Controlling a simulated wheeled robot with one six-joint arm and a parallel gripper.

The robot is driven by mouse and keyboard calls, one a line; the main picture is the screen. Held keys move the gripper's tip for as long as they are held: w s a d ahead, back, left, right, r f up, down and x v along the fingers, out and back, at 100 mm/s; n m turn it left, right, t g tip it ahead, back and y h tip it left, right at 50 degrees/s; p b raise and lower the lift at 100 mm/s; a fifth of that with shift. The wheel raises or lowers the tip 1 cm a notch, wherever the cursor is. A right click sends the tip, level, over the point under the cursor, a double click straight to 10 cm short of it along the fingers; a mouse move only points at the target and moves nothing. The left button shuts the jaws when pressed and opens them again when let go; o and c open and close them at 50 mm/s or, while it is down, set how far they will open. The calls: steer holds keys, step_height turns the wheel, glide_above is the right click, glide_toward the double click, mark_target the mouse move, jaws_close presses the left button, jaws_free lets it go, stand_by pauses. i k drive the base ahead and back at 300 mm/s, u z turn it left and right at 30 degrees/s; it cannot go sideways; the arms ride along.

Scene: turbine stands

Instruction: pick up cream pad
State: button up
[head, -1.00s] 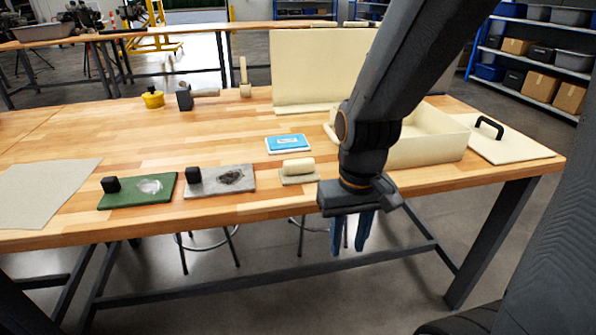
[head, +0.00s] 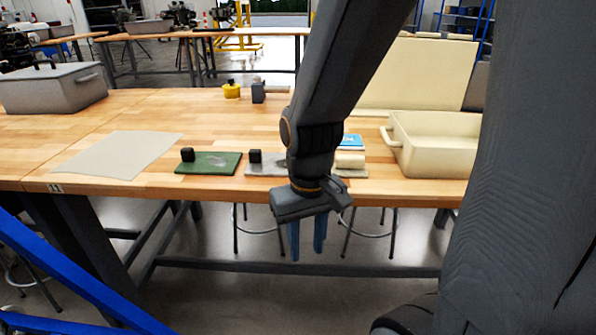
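The cream pad (head: 350,161), a small flat base with a cream roll-shaped block on it, lies near the table's front edge. It is partly hidden behind my arm. My gripper (head: 306,250) points down with its two blue fingers apart and nothing between them. It hangs in front of the table edge, lower in the picture and left of the cream pad, not touching it. A green pad (head: 222,164) with a black knob and a grey pad (head: 262,170) with a black knob lie left of the cream pad; my arm covers part of the grey one.
A cream bin (head: 438,150) stands right of the cream pad, with a blue-topped item (head: 351,142) behind the pad. A beige sheet (head: 115,155) and a grey lidded box (head: 52,92) are on the left. A blue bar (head: 70,275) crosses the lower left. Stools stand below.

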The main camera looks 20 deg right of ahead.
mark_target(345, 166)
steer(key=u, duration=1)
steer(key=k, duration=0.75)
steer(key=z, duration=1.25)
steer(key=i, duration=0.35)
